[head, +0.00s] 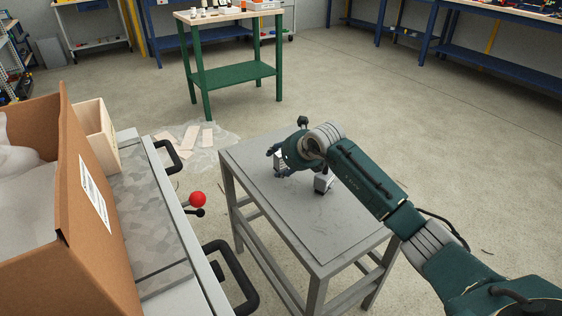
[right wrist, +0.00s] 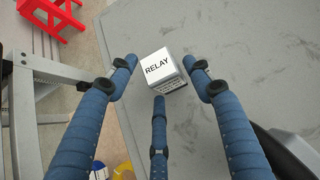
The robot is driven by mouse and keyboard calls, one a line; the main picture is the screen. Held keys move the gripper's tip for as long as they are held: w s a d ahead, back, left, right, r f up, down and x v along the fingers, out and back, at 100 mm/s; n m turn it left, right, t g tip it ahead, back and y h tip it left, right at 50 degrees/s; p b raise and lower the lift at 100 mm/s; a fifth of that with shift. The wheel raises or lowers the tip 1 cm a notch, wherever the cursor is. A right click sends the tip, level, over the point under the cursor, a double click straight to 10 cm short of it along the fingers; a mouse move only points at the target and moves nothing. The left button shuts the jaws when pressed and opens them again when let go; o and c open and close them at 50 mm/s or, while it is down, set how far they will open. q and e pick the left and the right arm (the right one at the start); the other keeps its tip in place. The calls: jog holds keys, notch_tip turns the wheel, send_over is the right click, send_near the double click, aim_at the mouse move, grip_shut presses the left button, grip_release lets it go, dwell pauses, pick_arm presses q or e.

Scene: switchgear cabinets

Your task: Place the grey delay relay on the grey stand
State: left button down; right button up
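The relay (right wrist: 160,68), a small light grey block labelled RELAY, appears to rest on the grey stand (right wrist: 255,50). In the head view the relay (head: 280,158) is partly hidden by my right gripper, near the far left corner of the stand (head: 325,235). My right gripper (head: 279,162) is just above the stand top. In the right wrist view its three blue fingers (right wrist: 160,75) are spread around the relay, with visible gaps at the side fingers. Whether the lower finger touches it I cannot tell. My left gripper is not in view.
A green table (head: 235,75) stands behind.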

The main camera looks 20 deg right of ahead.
dwell(0.3)
jog(key=shift+r, duration=0.25)
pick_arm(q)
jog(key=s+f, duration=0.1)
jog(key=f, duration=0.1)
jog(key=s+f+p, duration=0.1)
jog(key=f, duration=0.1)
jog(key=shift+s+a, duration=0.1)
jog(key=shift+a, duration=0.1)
pick_arm(e)
jog(key=v, duration=1.2)
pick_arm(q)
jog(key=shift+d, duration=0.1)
pick_arm(e)
jog(key=shift+f, duration=0.1)
